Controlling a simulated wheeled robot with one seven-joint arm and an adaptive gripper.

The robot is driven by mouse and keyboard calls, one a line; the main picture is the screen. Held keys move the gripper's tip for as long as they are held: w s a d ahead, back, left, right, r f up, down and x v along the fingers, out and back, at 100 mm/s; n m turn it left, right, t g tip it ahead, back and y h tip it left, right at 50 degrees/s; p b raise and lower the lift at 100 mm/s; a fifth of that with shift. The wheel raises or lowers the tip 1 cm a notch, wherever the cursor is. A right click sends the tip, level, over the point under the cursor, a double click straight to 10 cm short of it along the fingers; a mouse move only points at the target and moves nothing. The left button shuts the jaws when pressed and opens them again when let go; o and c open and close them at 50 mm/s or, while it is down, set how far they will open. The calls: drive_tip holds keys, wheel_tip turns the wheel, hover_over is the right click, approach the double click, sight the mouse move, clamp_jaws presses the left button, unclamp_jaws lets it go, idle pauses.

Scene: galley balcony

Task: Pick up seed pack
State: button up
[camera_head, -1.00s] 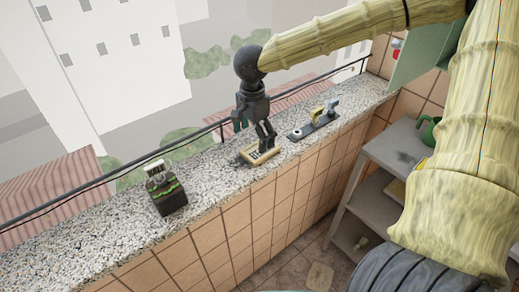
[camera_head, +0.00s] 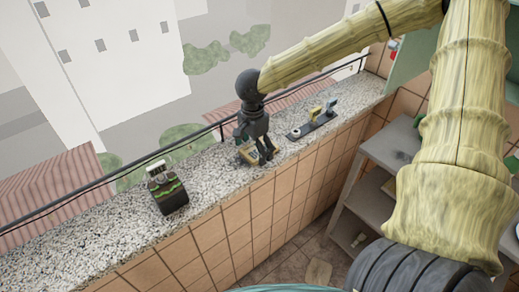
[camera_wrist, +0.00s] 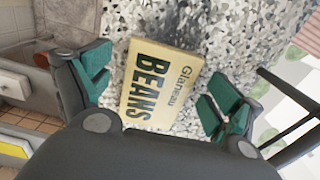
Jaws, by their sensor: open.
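The seed pack (camera_wrist: 162,83) is a flat tan packet with dark lettering reading "Glaneau BEANS". It lies on the speckled stone ledge. In the head view the seed pack (camera_head: 249,154) is partly hidden behind my gripper (camera_head: 255,155). In the wrist view my gripper (camera_wrist: 155,92) is open, with one teal-padded finger on each side of the pack. Both fingers look apart from its edges, and nothing is held. How high the fingertips are above the ledge is hard to tell.
A dark tray with small items (camera_head: 313,123) lies at right. A thin railing (camera_head: 60,203) runs along the ledge's outer edge. A grey shelf (camera_head: 395,148) stands at lower right.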

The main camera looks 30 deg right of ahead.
sight(254, 153)
drive_tip(key=c, duration=1.1)
drive_tip(key=shift+r, duration=0.1)
drive_tip(key=shift+w+r, duration=0.1)
drive_tip(key=shift+r, duration=0.35)
drive_tip(key=shift+s+a+r+b, duration=0.1)
drive_tip(key=shift+s+r+b, duration=0.15)
drive_tip(key=shift+r+b, duration=0.3)
drive_tip(key=shift+s+r+b, duration=0.25)
drive_tip(key=shift+r+b, duration=0.1)
drive_tip(key=shift+r, duration=0.3)
drive_tip(key=s+a+r+b, duration=0.1)
drive_tip(key=s+a+b, duration=0.1)
drive_tip(key=s, duration=1.3)
drive_tip(key=shift+r+b, duration=0.25)
drive_tip(key=shift+b, duration=0.15)
